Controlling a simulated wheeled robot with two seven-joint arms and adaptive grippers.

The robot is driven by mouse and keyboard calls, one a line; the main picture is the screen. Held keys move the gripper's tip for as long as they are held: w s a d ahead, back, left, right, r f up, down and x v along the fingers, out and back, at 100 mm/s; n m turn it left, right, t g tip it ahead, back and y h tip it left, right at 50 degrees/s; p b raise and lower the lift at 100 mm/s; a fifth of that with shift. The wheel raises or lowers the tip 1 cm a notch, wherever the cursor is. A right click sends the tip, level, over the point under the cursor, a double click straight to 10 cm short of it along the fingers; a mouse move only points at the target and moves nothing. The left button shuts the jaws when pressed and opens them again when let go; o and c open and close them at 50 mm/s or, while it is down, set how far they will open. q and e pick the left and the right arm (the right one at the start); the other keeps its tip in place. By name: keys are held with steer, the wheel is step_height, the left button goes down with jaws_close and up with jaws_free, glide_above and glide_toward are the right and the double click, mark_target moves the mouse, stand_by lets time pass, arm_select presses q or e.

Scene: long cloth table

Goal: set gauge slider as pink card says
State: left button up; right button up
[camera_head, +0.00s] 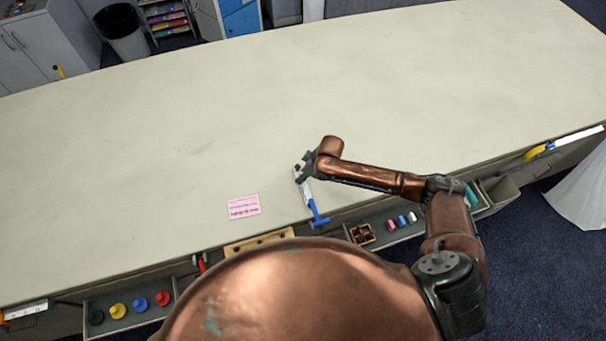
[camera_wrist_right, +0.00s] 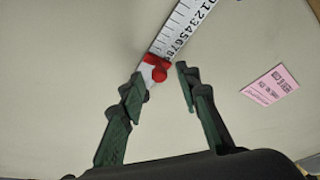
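The pink card (camera_head: 243,207) lies flat on the table, left of my right gripper (camera_head: 301,174). Its print is too small to read; the card also shows in the right wrist view (camera_wrist_right: 271,86). The gauge is a white scale (camera_wrist_right: 184,28) with black numbers. A red slider (camera_wrist_right: 157,67) with a white part sits at the scale's near end in the wrist view. My right gripper (camera_wrist_right: 167,77) is open, its two fingertips apart near the red slider; contact is unclear. In the head view the gripper partly hides the gauge. My left gripper is out of view.
A blue T-shaped piece (camera_head: 318,217) lies by the table's front edge. Open trays along that edge hold coloured knobs (camera_head: 140,304), small cylinders (camera_head: 401,220) and a wooden divided box (camera_head: 362,233). The table (camera_head: 200,120) beyond is clear.

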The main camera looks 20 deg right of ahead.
jaws_close()
stand_by(0.3)
stand_by(0.4)
